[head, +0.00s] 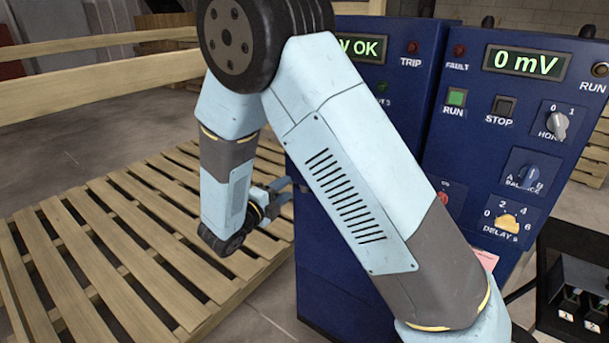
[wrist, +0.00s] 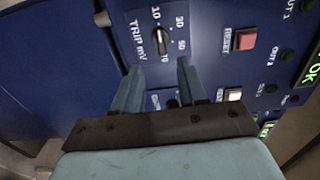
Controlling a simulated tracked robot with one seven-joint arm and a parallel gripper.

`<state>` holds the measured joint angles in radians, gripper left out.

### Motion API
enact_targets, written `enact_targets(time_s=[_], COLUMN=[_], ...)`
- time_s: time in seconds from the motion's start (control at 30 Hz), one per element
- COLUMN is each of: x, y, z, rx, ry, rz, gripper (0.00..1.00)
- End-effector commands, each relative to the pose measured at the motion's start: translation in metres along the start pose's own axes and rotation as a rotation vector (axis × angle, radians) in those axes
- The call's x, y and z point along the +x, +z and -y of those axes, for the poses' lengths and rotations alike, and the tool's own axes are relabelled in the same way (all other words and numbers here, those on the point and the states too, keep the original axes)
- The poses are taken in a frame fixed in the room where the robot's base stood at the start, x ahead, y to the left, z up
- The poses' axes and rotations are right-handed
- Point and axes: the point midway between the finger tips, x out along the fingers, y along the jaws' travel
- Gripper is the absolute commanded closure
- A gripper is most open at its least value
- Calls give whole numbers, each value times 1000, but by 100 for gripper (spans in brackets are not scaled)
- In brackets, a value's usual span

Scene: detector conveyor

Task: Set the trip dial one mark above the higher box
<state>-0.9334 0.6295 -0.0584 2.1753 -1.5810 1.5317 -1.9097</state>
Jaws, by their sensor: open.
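The trip dial (wrist: 162,41) is a small black knob with a pale pointer on a blue panel in the wrist view. Marks 10, 30, 50 and 70 stand around it, with "TRIP mV" beside it; I cannot tell its exact setting. My gripper (wrist: 160,64) is open, its two fingers apart and pointing at the panel just short of the dial, with nothing between them. In the head view my gripper (head: 283,187) is at the blue cabinet's left side; my arm hides the dial. Two dark units labelled 1 (head: 567,306) and 2 (head: 597,313) sit at the lower right.
A red button (wrist: 245,39) marked RESET and a white button (wrist: 233,95) are right of the dial in the wrist view. The right cabinet's display (head: 525,62) reads 0 mV. A wooden pallet (head: 120,260) lies on the floor left of the cabinets.

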Motion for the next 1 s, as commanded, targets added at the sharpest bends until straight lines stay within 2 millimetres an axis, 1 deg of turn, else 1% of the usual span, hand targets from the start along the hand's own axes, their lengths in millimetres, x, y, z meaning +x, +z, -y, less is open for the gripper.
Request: enact_targets(time_s=[0.03,0.2,0.4,0.5,0.6,0.7,1.0], x=[10,40,74,87,97,102,106], y=[-1,-1,-1,-1,0,0,0], z=[0,0,0,0,0,0,0], rx=[1,1,2,2,3,3,2], ry=[0,0,0,1,0,0,1], rz=[-4,-4,-3,-3,-2,-1,0], gripper=[58,58,58,58,58,58,58])
